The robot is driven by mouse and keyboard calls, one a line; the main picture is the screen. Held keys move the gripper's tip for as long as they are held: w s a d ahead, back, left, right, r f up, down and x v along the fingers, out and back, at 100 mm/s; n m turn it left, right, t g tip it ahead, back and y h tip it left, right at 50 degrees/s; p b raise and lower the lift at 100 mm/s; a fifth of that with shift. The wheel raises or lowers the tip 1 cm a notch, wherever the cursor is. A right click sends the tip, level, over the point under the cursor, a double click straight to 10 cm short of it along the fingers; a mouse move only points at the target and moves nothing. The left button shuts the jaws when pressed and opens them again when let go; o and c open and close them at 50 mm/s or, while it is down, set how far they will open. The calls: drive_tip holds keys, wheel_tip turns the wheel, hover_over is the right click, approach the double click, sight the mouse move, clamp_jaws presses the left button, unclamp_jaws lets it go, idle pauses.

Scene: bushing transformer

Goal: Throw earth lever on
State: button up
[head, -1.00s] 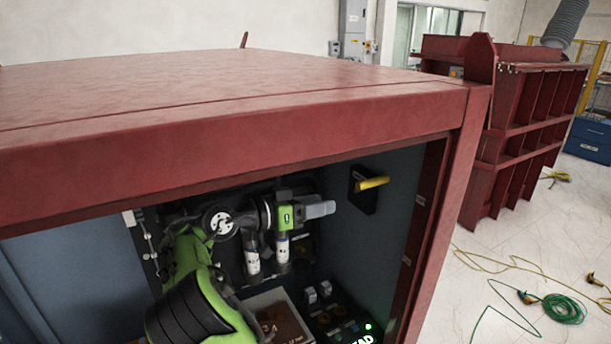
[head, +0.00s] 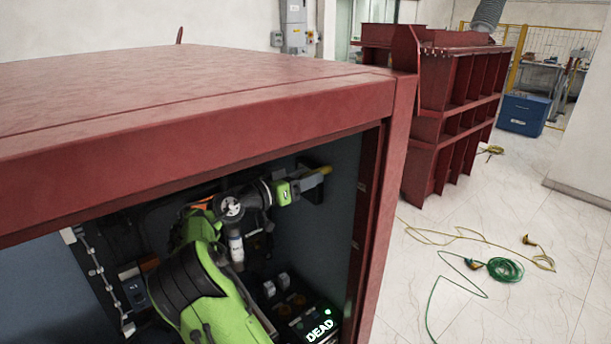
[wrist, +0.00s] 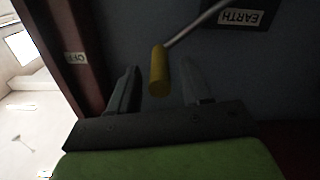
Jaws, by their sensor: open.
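The earth lever (wrist: 159,71) has a yellow grip on a thin metal rod, below a plate marked EARTH (wrist: 240,15) that appears upside down in the wrist view. My gripper (wrist: 160,88) is open, with one finger on each side of the yellow grip. Gaps show on both sides, so the fingers look apart from it. In the head view my gripper (head: 312,184) is inside the red cabinet at its right inner wall, and the yellow lever (head: 320,171) shows at its fingertips. My gripper hides part of the lever and its mount there.
The red cabinet's front post (head: 378,220) stands close to the right of my arm. A label reading OFF (wrist: 76,58) is on the frame. A lit DEAD indicator (head: 320,328) sits low inside. Cables (head: 505,269) lie on the floor outside.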

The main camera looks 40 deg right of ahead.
clamp_jaws()
idle(0.3)
drive_tip(key=shift+d+f, duration=0.1)
